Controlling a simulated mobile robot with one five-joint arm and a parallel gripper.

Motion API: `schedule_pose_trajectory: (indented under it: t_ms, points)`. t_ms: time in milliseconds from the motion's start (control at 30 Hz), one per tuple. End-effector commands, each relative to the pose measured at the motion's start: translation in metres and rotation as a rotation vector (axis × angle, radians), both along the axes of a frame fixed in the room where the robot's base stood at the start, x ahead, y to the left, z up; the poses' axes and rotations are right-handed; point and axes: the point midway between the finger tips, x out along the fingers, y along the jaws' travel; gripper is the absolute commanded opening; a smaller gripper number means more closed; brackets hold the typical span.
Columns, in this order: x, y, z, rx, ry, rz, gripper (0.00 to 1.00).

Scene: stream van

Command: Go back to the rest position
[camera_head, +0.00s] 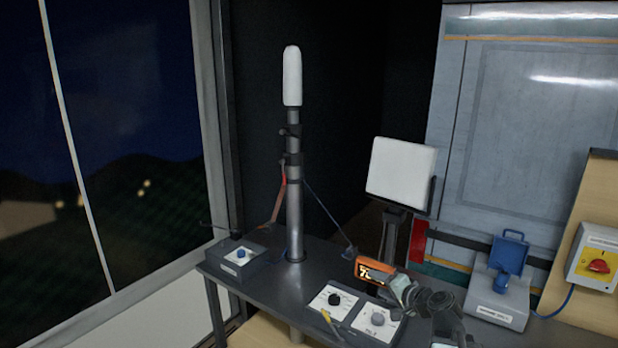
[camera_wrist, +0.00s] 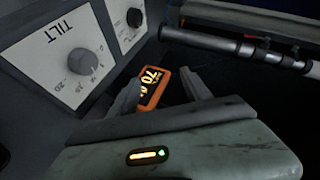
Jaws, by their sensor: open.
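My gripper (camera_wrist: 158,86) is open in the wrist view, its two grey fingers apart. Behind the gap between them shows an orange-framed display (camera_wrist: 153,87) with lit digits reading about 70. Nothing is seen held. In the head view my arm reaches over the right part of the dark table (camera_head: 262,292), close to the same orange display (camera_head: 374,269). The fingers are hard to make out there. The TILT knob (camera_wrist: 83,62) on its pale panel is up and left of the gripper in the wrist view.
Two knob panels (camera_head: 336,299) lie at the table's front. A mast with a white top (camera_head: 292,76) stands behind, beside a white flat panel (camera_head: 401,172). A small box with a blue knob (camera_head: 238,259) is at left. A blue-handled box (camera_head: 498,298) and red-yellow switch (camera_head: 598,265) are at right.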

Motion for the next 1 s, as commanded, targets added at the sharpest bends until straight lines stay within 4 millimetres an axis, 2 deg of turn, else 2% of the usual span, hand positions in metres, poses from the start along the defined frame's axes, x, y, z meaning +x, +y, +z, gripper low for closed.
schedule_pose_trajectory:
  t_ms: [33,100,200,267,333,367,400,500,600,700,1000]
  points:
    - [-0.005,0.042,-0.013,-0.059,0.041,0.091,0.57]
    - [-0.019,0.090,-0.035,-0.159,0.109,0.218,0.57]
    - [-0.049,0.143,-0.070,-0.325,0.224,0.393,0.57]
    - [-0.074,0.162,-0.094,-0.449,0.315,0.498,0.57]
    - [-0.104,0.159,-0.118,-0.598,0.438,0.583,0.57]
    - [-0.115,0.150,-0.126,-0.652,0.493,0.604,0.57]
    - [-0.127,0.132,-0.134,-0.711,0.563,0.615,0.57]
    - [-0.153,0.099,-0.143,-0.818,0.706,0.633,0.57]
    - [-0.172,0.078,-0.146,-0.872,0.807,0.644,0.57]
    - [-0.181,0.072,-0.146,-0.873,0.846,0.656,0.57]
    - [-0.181,0.073,-0.146,-0.870,0.845,0.656,0.57]
